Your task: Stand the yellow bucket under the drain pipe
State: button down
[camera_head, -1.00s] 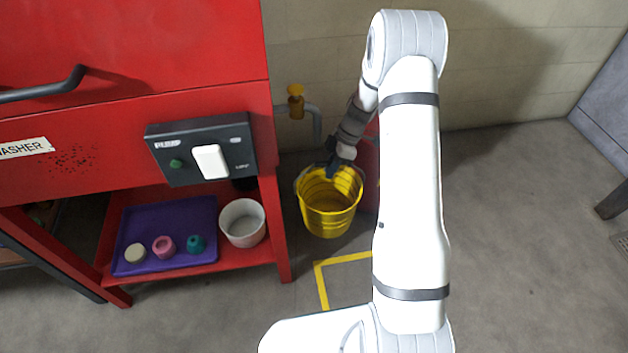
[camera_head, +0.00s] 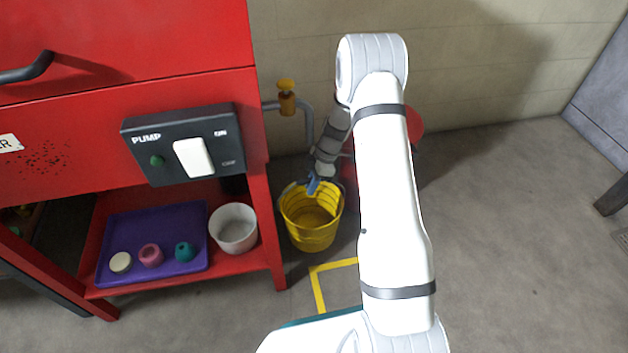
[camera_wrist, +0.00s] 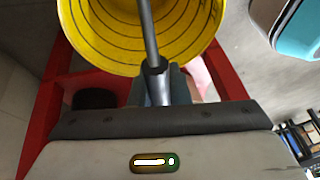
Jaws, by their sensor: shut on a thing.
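The yellow bucket (camera_head: 304,238) is beside the washer's right leg, below and in front of the drain pipe (camera_head: 309,122). The pipe leaves the washer's side by an orange valve (camera_head: 287,100) and bends down; my arm is close to its lower end. My gripper (camera_head: 313,184) is at the bucket's rear rim. In the wrist view, my gripper (camera_wrist: 158,84) is shut on the bucket's dark handle (camera_wrist: 149,35), with the yellow bucket (camera_wrist: 95,30) beyond. I cannot tell whether the bucket touches the floor.
The red washer (camera_head: 80,150) has a pump switch box (camera_head: 190,145). Its shelf holds a purple tray (camera_head: 150,225) and a white tub (camera_head: 233,235). A yellow floor marking (camera_head: 318,290) lies in front of the bucket. A red object (camera_head: 414,123) stands partly behind my arm.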

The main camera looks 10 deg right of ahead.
notch_tip(320, 180, down, 7)
jog(key=b, duration=0.4)
jog(key=shift+f+b, duration=0.2)
jog(key=shift+b, duration=0.1)
jog(key=shift+s+f, duration=0.1)
jog(key=shift+f, duration=0.25)
dwell(0.5)
jog(key=c, duration=1.3)
grip_release()
jog(key=p+v, duration=0.3)
jog(key=v, duration=0.4)
jog(key=shift+d+r, duration=0.2)
jog(key=shift+r, duration=0.15)
